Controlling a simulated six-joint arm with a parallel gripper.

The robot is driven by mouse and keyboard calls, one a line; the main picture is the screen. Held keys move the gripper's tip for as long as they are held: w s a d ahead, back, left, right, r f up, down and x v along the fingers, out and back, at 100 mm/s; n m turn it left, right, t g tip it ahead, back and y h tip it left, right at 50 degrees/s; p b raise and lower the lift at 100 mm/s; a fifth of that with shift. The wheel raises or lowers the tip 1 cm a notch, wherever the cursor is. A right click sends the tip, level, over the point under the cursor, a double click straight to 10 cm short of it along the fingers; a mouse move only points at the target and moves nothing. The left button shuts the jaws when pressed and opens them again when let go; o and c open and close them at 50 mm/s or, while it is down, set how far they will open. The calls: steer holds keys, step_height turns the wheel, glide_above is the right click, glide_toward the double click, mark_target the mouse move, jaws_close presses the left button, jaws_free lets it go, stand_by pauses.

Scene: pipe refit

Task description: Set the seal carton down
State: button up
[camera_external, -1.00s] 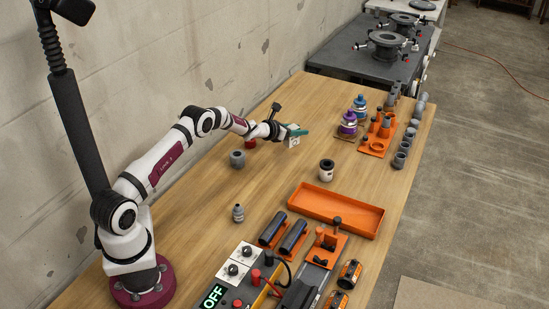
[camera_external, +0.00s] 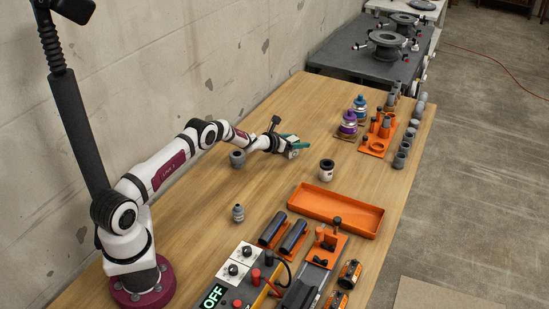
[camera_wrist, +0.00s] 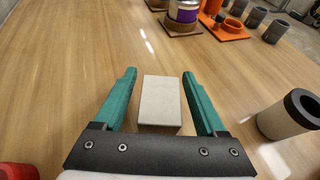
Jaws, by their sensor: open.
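The seal carton is a small pale box. In the wrist view the carton (camera_wrist: 160,100) is between my two teal fingers, with a visible gap on each side, and it appears to rest on the wooden table (camera_wrist: 75,70). My gripper (camera_wrist: 160,75) is open around it, low over the table. In the external view my gripper (camera_external: 294,143) is at the middle of the table, and the carton (camera_external: 292,155) is small and partly hidden by the fingers.
A white cup with a dark rim (camera_external: 326,170) stands right of my gripper. A red object (camera_wrist: 18,171) is at the wrist view's lower left. An orange tray (camera_external: 335,207) lies nearer the front. Bare table lies beyond the carton.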

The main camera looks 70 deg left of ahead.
steer(key=shift+r, duration=0.2)
steer(key=v, duration=1.2)
steer(key=shift+f, duration=0.1)
steer(key=w+d+r+m+h, duration=0.2)
steer(key=d+r+m+h, duration=0.15)
steer(key=d, duration=0.35)
steer(key=w+d+r+m+t+h, duration=0.1)
steer(key=d+r+m+h, duration=0.1)
steer(key=d+r+m, duration=0.3)
steer(key=w+d+r+m+h, duration=0.2)
steer(key=d+r+m, duration=0.15)
steer(key=d, duration=0.45)
steer(key=s+d+r+m+g+h, duration=0.25)
steer(key=s+d+m, duration=0.4)
steer(key=d, duration=0.35)
steer(key=s+d+r+m+g+h, duration=0.25)
steer(key=s+d+m+g, duration=0.2)
steer(key=d+m, duration=0.5)
steer(key=s+d+f+m+g+y, duration=0.1)
steer(key=s+d+m+g+y, duration=0.15)
steer(key=s+m, duration=0.55)
steer(key=s+d+f+m+g+y, duration=0.1)
steer(key=s+d+m+g, duration=0.2)
steer(key=s, duration=1)
steer(key=s+a+m+g+y, duration=0.1)
steer(key=s+a+m+y, duration=0.4)
steer(key=s+a+m, duration=0.2)
steer(key=shift+s+a+y, duration=0.35)
steer(key=shift+a+y, duration=0.05)
steer(key=shift+a, duration=0.65)
